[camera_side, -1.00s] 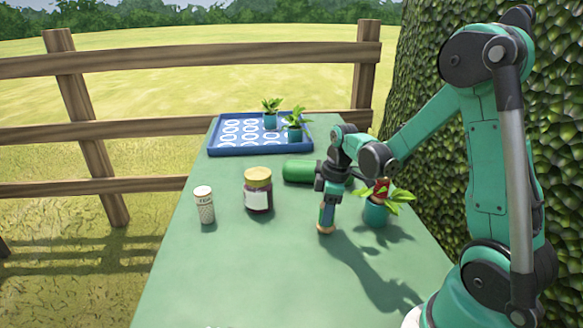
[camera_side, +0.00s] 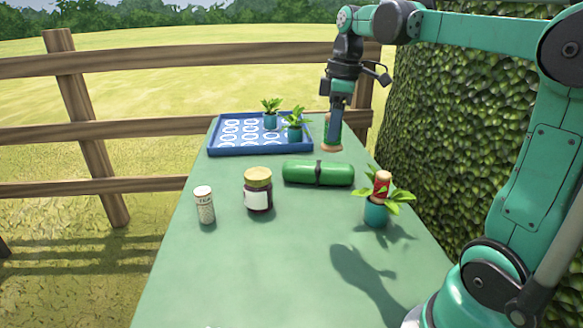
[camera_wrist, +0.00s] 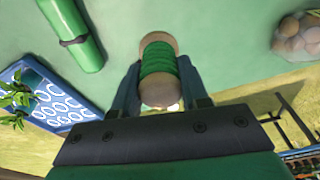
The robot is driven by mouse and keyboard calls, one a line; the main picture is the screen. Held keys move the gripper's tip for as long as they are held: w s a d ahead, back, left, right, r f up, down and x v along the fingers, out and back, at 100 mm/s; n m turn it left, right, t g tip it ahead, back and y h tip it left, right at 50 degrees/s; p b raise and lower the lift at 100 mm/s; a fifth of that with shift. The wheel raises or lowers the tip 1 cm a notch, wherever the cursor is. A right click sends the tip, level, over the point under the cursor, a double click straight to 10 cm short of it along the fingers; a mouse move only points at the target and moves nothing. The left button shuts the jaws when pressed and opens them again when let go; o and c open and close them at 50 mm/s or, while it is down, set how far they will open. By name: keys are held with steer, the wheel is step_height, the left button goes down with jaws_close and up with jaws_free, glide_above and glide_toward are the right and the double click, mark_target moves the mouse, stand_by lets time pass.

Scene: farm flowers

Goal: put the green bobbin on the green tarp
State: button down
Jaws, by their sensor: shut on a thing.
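The green bobbin (camera_side: 336,122), green thread between tan ends, is held upright between the fingers of my gripper (camera_side: 334,112). It appears to hang above the table beyond the tarp, to the right of the blue tray. In the wrist view the bobbin (camera_wrist: 158,62) sits between both fingers of my gripper (camera_wrist: 160,88). The green tarp (camera_side: 300,172) is a rolled cylinder with a dark strap, lying on the table nearer the side camera. The tarp also shows at the upper left of the wrist view (camera_wrist: 88,52). The bobbin is apart from it.
A blue tray (camera_side: 226,151) with white rings and two potted plants stands at the back left. A jar (camera_side: 258,197) and a shaker (camera_side: 204,207) stand at left. A potted plant (camera_side: 375,213) and a red, tan-topped bobbin (camera_side: 382,184) are at right. Stones (camera_wrist: 298,40) show in the wrist view.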

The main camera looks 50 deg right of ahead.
steer(key=w+d+m, duration=0.3)
steer(key=w+d, duration=0.2)
steer(key=d, duration=0.2)
steer(key=m, duration=0.4)
glide_above(330, 168)
step_height(330, 168, down, 6)
steer(key=shift+h, duration=0.4)
steer(key=f, duration=0.8)
steer(key=shift+s, duration=0.3)
steer(key=shift+c, duration=2.2)
jaws_free()
steer(key=shift+f, duration=0.1)
